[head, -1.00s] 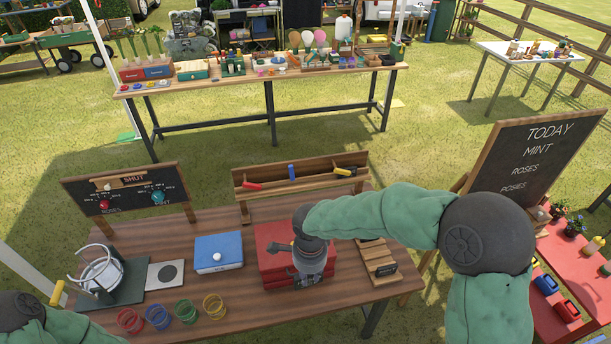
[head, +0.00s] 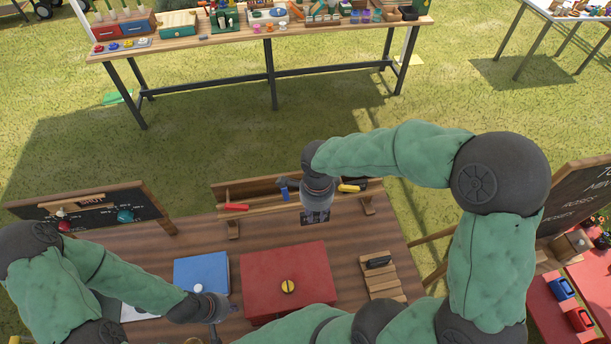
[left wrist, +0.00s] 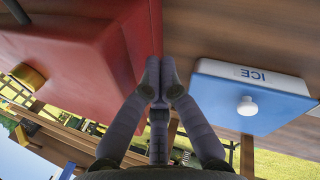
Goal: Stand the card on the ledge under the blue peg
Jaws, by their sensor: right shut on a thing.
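The wooden rack (head: 252,210) at the back of the table carries a red peg (head: 236,206), a blue peg (head: 284,190) and a yellow peg (head: 348,188) above its ledge. My right gripper (head: 316,218) points down just in front of the rack, slightly right of the blue peg. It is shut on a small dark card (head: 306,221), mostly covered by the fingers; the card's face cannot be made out. My left gripper (head: 214,322) is low by the blue box's front right corner. In the left wrist view its fingers (left wrist: 160,68) are together and empty.
A red box (head: 265,275) with a yellow knob lies before the rack. A blue box (head: 203,270) marked ICE in the left wrist view (left wrist: 250,100) is left of it. A slatted wooden board (head: 378,282) lies right. A small chalkboard (head: 95,212) stands back left.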

